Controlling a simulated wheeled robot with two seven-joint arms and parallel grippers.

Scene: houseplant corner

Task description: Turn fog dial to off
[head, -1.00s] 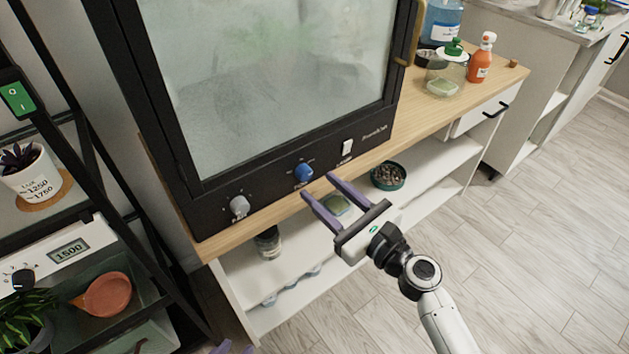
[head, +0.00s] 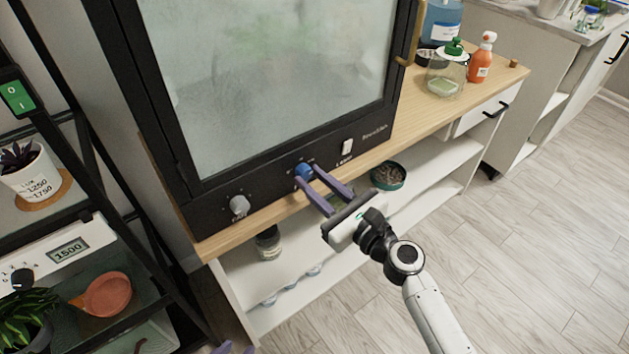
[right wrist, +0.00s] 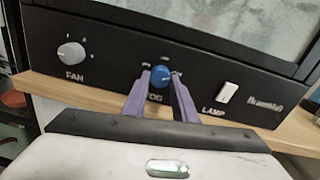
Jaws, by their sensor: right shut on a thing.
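The fog dial (head: 303,170) is a blue round knob on the black front panel of the glass cabinet. It also shows in the right wrist view (right wrist: 160,76), above the partly covered FOG label. My right gripper (head: 307,175) is shut on the dial, with one purple finger on each side of it. The small marks around the dial are too blurred to read, so its setting is unclear. Only the purple fingertips of my left gripper (head: 234,349) show at the bottom edge of the head view. They stand apart, with nothing visible between them.
A grey fan knob (right wrist: 71,53) is left of the dial and a white lamp switch (right wrist: 228,92) is right of it. The cabinet (head: 160,105) stands on a wooden top. Below, a shelf holds a dark green bowl (head: 388,184). A black plant rack stands at the left.

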